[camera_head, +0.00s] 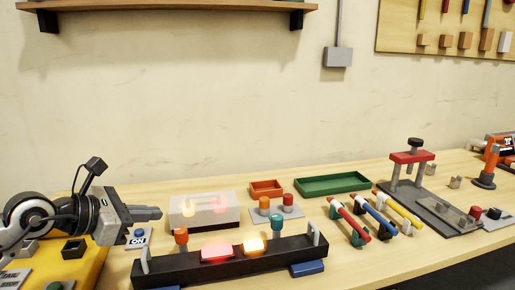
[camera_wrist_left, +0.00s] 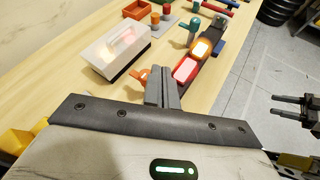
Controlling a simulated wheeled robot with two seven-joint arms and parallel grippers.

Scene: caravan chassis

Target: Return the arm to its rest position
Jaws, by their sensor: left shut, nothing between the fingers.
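My left gripper (camera_head: 160,213) is at the left in the camera_head view, above the bench and left of the white box. Its fingers are shut with nothing between them. In the left wrist view its closed fingers (camera_wrist_left: 161,86) point toward the black bar with lit lamps. My right gripper (camera_wrist_left: 280,106) shows at the right edge of the left wrist view, off the bench over the floor. Its two dark fingers stand apart, with nothing seen between them. It is not in the camera_head view.
A shelf (camera_head: 165,6) hangs above.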

